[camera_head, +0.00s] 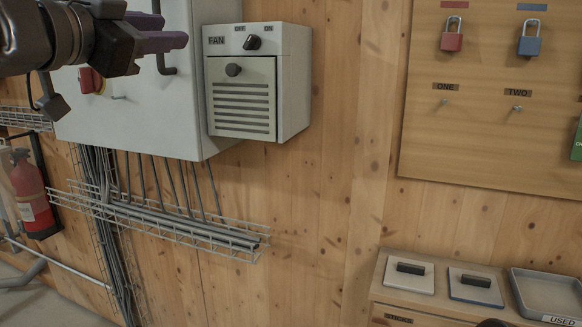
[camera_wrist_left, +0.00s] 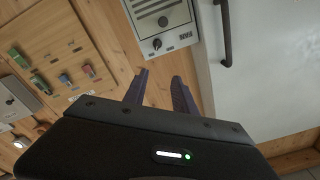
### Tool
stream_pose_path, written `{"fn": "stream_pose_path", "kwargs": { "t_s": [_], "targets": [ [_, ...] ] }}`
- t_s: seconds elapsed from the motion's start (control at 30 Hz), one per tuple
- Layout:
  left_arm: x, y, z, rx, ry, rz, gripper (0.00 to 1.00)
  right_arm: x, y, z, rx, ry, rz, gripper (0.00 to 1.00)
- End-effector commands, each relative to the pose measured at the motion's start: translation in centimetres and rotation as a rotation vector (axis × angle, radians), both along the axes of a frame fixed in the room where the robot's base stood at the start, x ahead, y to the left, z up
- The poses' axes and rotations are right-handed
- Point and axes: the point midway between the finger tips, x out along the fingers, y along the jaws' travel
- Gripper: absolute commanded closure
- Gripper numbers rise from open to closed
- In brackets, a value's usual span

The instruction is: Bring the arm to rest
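My left gripper (camera_head: 168,31) comes in from the upper left, in front of a grey wall cabinet (camera_head: 135,120). It is empty. In the left wrist view its two purple fingers (camera_wrist_left: 158,88) stand apart with nothing between them. The fan box (camera_head: 260,85) is right of the fingers in the head view, with a knob marked OFF and ON and a slatted front. The fingers look apart from the fan box. I do not see my right gripper.
A wooden board (camera_head: 490,140) holds a red padlock (camera_head: 452,36) and a blue padlock (camera_head: 529,40). A wire tray (camera_head: 190,225) with cables runs below the cabinet. A red extinguisher (camera_head: 28,190) hangs left. A small wooden unit (camera_head: 378,285) stands lower right, bearing a grey tray (camera_head: 515,292).

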Motion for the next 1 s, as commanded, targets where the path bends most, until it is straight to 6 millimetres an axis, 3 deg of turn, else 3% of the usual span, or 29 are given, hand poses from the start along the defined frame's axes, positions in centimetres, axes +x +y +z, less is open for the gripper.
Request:
{"fn": "stream_pose_path", "kwargs": {
  "t_s": [0.13,0.27,0.37,0.57,0.67,0.77,0.9,1.0],
  "targets": [
    [0.8,-0.2,0.4,-0.111,-0.012,0.007,0.67,0.1,0.0,0.0,0.0,-0.003,-0.001,0.64],
    [2.6,-1.0,-1.3,-0.202,0.012,0.007,0.67,0.1,0.0,0.0,0.0,-0.003,-0.001,0.64],
    [4.4,-1.8,-3.5,-0.25,0.045,0.006,0.67,0.1,0.0,0.0,0.0,-0.002,-0.001,0.64],
    [8.9,-3.6,-10.2,-0.339,0.15,0.013,0.67,0.1,0.0,0.0,0.0,-0.002,-0.001,0.64],
    [11.4,-4.7,-15.2,-0.386,0.224,0.021,0.67,0.1,0.0,0.1,0.0,-0.002,-0.001,0.64],
    [14.1,-5.9,-22.5,-0.44,0.33,0.04,0.67,0.1,0.0,0.1,0.0,-0.002,-0.001,0.64],
    [16.2,-7.5,-33.9,-0.51,0.49,0.079,0.67,0.1,0.0,0.2,0.0,-0.002,-0.001,0.64],
    [16.4,-8.3,-42.3,-0.553,0.607,0.115,0.67,0.1,0.0,0.3,0.0,-0.002,-0.001,0.64]
  ]
}}
